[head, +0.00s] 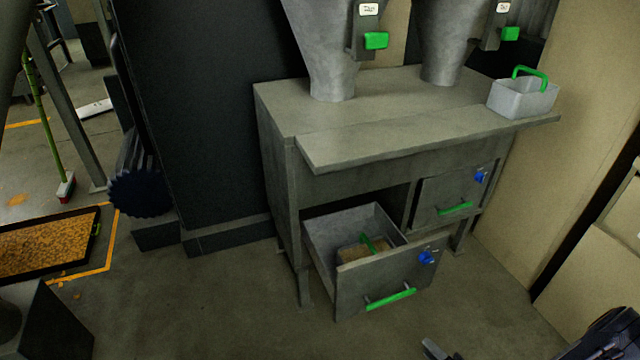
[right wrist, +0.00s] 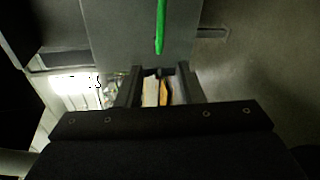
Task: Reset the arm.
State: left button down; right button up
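My right gripper (right wrist: 158,76) shows in the right wrist view with its two fingers apart and nothing clearly held between them. In the head view only part of my right arm and a fingertip (head: 435,349) show at the bottom right edge, in front of and below the open drawer (head: 350,290). A green handle (right wrist: 161,25) on a grey panel lies ahead of the fingers in the wrist view, apart from them. My left gripper is not in view.
The grey metal table (head: 400,135) carries two hoppers (head: 325,45) and a metal bin with a green handle (head: 523,98). A tray of orange-brown material (head: 98,212) lies at left.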

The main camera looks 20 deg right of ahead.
jog(key=w+a+r+n+g+y, duration=0.3)
jog(key=a+r+n+g+y, duration=0.15)
jog(key=r+n, duration=0.55)
jog(key=w+a+r+n+g+y, duration=0.2)
jog(key=a+r+n+g+y, duration=0.3)
jog(key=r+n, duration=0.55)
jog(key=s+a+r+n+h, duration=0.45)
jog(key=s+r+n, duration=0.2)
jog(key=n, duration=0.75)
jog(key=s+a+r+n+h, duration=0.45)
jog(key=r+n, duration=0.25)
jog(key=n, duration=0.7)
notch_tip(320, 180, up, 15)
jog(key=p, duration=1.5)
jog(key=shift+s+a, duration=0.15)
jog(key=shift+s, duration=0.1)
